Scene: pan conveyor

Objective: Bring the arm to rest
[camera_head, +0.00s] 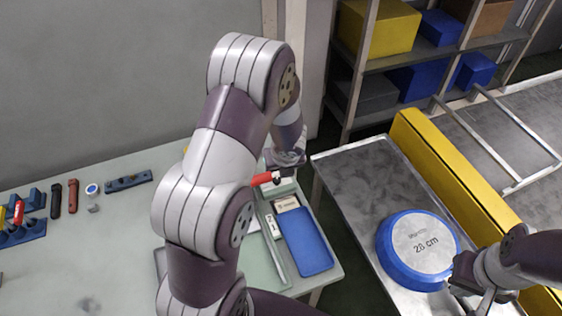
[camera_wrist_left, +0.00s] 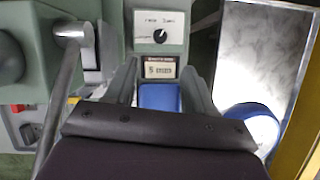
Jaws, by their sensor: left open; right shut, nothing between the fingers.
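My left arm rises through the middle of the head view, and its gripper (camera_head: 285,160) is over the right end of the pale green table, partly hidden by the arm. In the left wrist view its two fingers (camera_wrist_left: 160,88) stand apart, with nothing held between them. My right gripper (camera_head: 468,284) is at the lower right, shut and empty, beside the rim of a blue-edged round pan (camera_head: 422,246) marked "28 cm". I cannot tell if it touches the pan. The pan lies on the grey conveyor (camera_head: 350,172).
The green table (camera_head: 120,235) holds a blue tray (camera_head: 305,242), a red-handled item (camera_head: 264,179) and several small tools at left. The left wrist view shows a dial box (camera_wrist_left: 160,36) and a small display (camera_wrist_left: 160,67). A yellow rail (camera_head: 450,170) edges the conveyor. Shelves with boxes (camera_head: 378,28) stand behind.

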